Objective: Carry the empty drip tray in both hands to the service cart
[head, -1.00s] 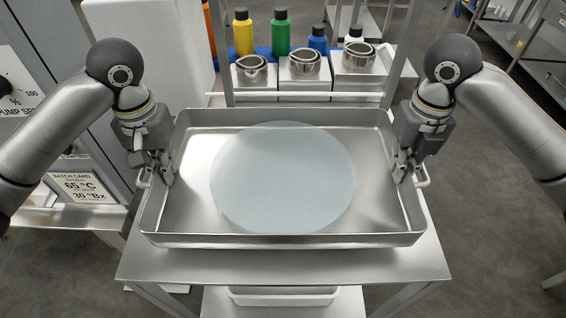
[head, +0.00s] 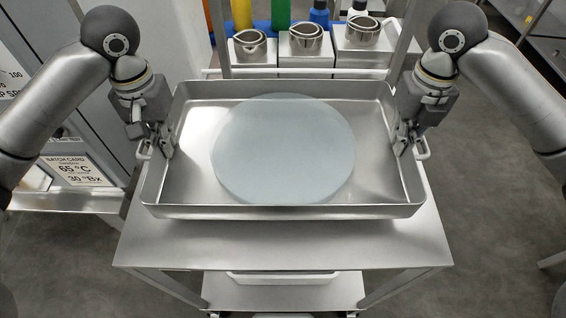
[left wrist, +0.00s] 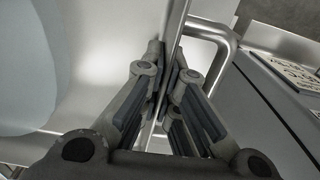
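The drip tray (head: 283,211) is a wide, shallow metal pan, level in the head view, with a large pale blue disc-like patch (head: 283,150) on its floor. My left gripper (head: 163,150) is shut on its left wall near a bar handle. In the left wrist view the fingers (left wrist: 166,75) straddle the tray's wall (left wrist: 176,25), beside the handle. My right gripper (head: 403,148) is shut on the right wall beside its handle. The tray is over the metal top of the service cart (head: 283,246); whether it touches is hidden.
Several metal cups (head: 305,36) on pale blocks and colored bottles (head: 281,14) stand behind the cart's rail (head: 290,73). A grey cabinet with a batch card (head: 78,170) is at the left. Open floor (head: 490,200) lies to the right.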

